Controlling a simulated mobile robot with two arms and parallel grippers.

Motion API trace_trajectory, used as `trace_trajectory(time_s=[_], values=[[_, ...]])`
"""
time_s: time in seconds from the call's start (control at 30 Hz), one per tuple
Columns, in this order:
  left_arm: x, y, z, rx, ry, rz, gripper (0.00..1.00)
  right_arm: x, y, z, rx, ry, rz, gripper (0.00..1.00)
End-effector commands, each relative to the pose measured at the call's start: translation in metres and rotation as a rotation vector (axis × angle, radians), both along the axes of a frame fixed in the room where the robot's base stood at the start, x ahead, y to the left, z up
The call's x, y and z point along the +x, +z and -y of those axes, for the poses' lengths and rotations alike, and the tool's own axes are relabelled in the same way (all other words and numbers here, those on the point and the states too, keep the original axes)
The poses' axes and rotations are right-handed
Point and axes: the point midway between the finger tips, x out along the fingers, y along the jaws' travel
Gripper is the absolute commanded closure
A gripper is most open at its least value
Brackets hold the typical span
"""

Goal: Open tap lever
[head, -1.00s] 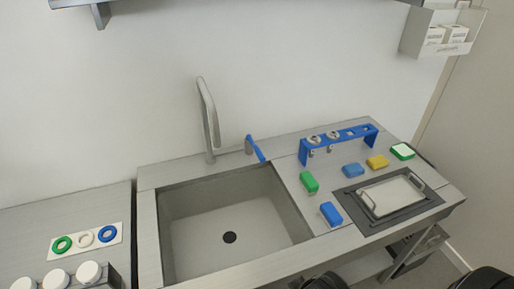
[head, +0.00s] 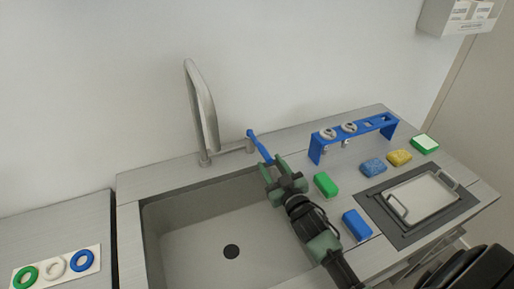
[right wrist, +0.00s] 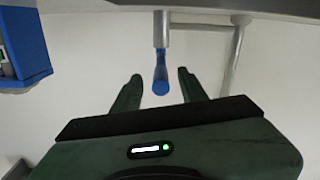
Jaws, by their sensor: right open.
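The blue tap lever (head: 260,147) sticks out from a short grey post behind the sink, right of the tall grey tap spout (head: 203,115). My right gripper (head: 273,166) is open, with its green fingers at the lever's near end. In the right wrist view, the lever (right wrist: 160,75) points towards me, between and slightly beyond the two open fingertips (right wrist: 158,80). A gap shows on each side of it, so the fingers look apart from it. My left gripper is not in view.
The sink basin (head: 165,235) lies below the tap. To the right are a green block (head: 326,184), a blue block (head: 357,224), a blue rack (head: 315,150), sponges and a metal tray (head: 422,198). A board with coloured rings (head: 57,266) lies at left.

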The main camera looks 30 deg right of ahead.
Motion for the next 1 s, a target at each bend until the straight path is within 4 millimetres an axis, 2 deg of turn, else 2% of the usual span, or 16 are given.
trace_trajectory(time_s=[0.07, 0.3, 0.37, 0.47, 0.6, 0.73, 0.9, 1.0], values=[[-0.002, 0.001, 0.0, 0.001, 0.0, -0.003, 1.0, 0.007, 0.002, 0.001, -0.002, 0.004, 0.011, 0.57], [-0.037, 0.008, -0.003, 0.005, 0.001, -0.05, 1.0, 0.044, 0.004, 0.002, -0.002, 0.004, 0.012, 0.57], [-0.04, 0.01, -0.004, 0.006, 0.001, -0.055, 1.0, 0.054, 0.004, 0.003, -0.002, 0.004, 0.012, 0.57], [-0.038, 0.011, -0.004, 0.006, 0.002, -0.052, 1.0, 0.066, 0.003, 0.004, -0.002, 0.004, 0.01, 0.57], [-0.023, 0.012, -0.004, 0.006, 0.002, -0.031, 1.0, 0.076, 0.002, 0.004, -0.002, 0.004, 0.011, 0.57], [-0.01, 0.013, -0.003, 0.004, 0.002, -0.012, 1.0, 0.078, 0.001, 0.004, -0.002, 0.005, 0.01, 0.57], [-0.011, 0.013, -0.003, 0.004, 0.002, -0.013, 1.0, 0.078, 0.001, 0.004, -0.002, 0.004, 0.01, 0.57], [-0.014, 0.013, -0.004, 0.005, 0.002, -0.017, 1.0, 0.078, 0.001, 0.004, -0.002, 0.004, 0.009, 0.85]])
